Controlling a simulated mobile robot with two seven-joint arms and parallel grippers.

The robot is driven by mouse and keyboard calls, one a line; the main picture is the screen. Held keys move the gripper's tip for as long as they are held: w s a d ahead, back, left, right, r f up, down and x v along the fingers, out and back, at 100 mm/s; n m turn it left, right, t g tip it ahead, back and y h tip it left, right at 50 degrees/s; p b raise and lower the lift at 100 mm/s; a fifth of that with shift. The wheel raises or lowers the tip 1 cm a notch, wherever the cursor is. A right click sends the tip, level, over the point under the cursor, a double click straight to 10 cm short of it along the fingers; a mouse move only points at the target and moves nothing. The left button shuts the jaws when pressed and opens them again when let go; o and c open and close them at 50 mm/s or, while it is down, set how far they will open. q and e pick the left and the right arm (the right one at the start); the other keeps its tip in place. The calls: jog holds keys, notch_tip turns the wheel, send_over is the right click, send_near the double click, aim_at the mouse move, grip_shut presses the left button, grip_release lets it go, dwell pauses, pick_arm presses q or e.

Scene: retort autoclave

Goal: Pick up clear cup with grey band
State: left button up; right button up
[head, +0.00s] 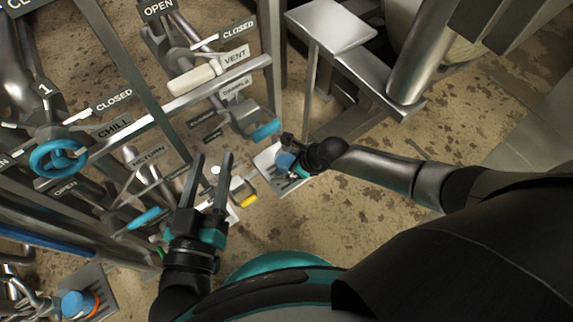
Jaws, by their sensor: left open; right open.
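I cannot make out a clear cup with a grey band for certain. Small pale items (236,184) lie beyond my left gripper, beside a yellow piece (249,201), and are too small to identify. My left gripper (212,158) is open, its two long dark fingers pointing up the picture, with nothing seen held between them. My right gripper (286,150) is at the end of the arm from the right, seen nearly end-on over a pale plate (264,158) with a blue part. Its fingers are mostly hidden.
A pipe rack with labelled valves fills the left, including a blue handwheel (58,158) and a white VENT handle (191,79). A metal stand (332,24) is at the top middle. A blue-capped fitting (78,304) is at bottom left. Mottled floor (375,215) is open at centre right.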

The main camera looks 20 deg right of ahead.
jog(key=c, duration=1.5)
jog(key=shift+r, duration=0.15)
jog(key=shift+c, duration=0.2)
